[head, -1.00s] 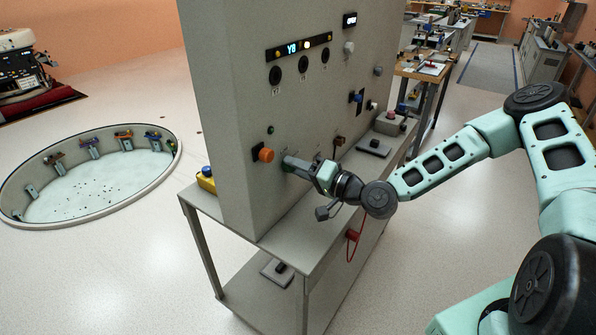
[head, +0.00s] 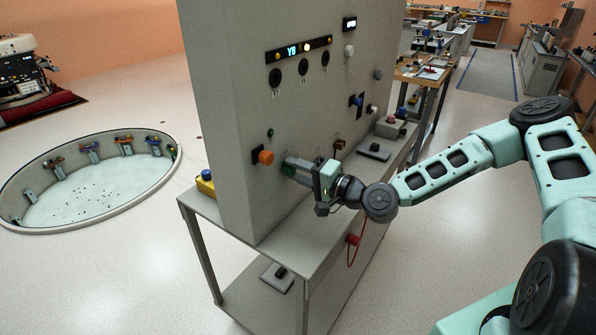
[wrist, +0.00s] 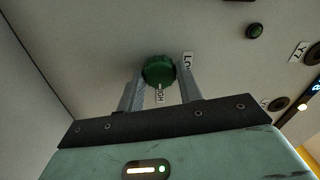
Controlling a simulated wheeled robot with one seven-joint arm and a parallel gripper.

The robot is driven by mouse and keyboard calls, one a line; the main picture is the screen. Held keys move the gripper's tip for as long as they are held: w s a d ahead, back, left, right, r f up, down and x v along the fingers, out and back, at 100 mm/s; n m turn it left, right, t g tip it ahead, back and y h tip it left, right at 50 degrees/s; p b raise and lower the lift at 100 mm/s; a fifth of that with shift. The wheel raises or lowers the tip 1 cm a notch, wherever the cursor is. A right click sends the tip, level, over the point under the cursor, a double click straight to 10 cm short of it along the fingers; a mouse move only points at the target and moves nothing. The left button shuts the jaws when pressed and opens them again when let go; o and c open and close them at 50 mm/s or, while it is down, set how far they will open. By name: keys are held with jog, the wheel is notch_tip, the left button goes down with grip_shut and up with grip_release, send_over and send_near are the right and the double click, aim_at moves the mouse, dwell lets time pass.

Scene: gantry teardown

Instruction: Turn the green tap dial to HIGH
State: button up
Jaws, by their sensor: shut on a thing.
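The green tap dial (wrist: 158,70) is on the grey panel face, between my gripper's two fingers in the wrist view. My gripper (wrist: 160,78) is shut on it, with one finger on each side. A label reading HIGH (wrist: 159,93) is just below the dial in this view, partly cut off. A label starting with LO (wrist: 187,60) is to its upper right, partly behind a finger. Where the dial's pointer stands cannot be told. In the head view my gripper (head: 290,166) reaches the panel's lower part, and a bit of green shows at its fingers.
An orange knob (head: 266,157) is close to the left of my gripper, with a small dark lamp (head: 270,133) above it. A brown part (head: 338,145) is on the right. Dark round dials (head: 303,67) are higher up. A shelf (head: 285,240) juts out below.

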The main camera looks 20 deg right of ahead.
jog(key=o, duration=1)
jog(key=shift+d, duration=0.1)
jog(key=p+v, duration=0.3)
jog(key=v, duration=1.4)
jog(key=shift+s, duration=0.15)
